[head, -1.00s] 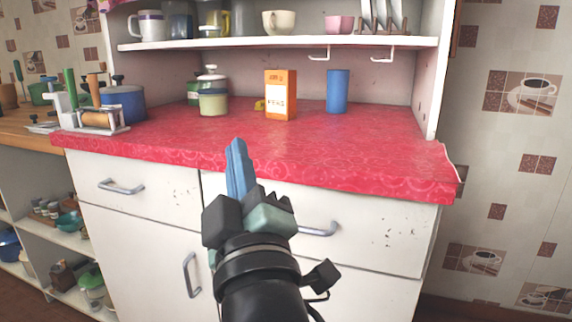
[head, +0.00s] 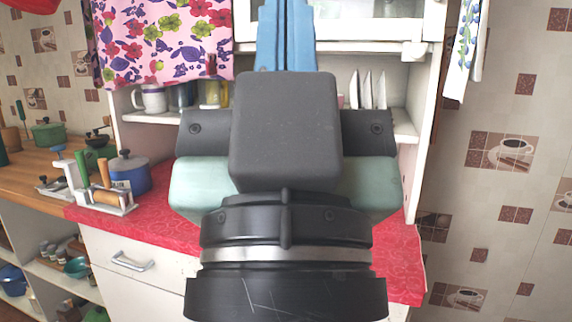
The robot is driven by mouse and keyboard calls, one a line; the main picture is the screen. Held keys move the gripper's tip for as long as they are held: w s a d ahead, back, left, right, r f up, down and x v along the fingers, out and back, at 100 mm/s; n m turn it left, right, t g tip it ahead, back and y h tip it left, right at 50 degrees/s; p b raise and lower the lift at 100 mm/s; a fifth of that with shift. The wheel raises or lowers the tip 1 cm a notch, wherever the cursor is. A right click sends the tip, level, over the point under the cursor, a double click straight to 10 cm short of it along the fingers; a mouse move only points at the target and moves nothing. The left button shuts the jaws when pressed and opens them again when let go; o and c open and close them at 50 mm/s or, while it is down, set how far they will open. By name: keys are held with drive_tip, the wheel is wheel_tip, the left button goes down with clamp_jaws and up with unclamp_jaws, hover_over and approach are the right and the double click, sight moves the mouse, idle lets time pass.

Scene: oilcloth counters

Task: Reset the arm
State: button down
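My gripper (head: 286,30) is raised close to the camera in the head view, with its blue fingers pointing up to the top edge of the picture. The two fingers stand together in the middle of the wide hand, so it looks shut. I see nothing held between them, though their tips reach the picture's edge. The hand and wrist hide the middle of the red counter (head: 403,262) and much of the shelf behind it.
A flowered cloth (head: 165,45) hangs at upper left, another cloth (head: 463,45) at upper right. White plates (head: 372,90) stand on the shelf. A wooden counter (head: 30,178) adjoins at left.

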wheel_tip(320, 180, up, 20)
drive_tip(key=p, duration=1.7)
drive_tip(key=shift+f, duration=0.2)
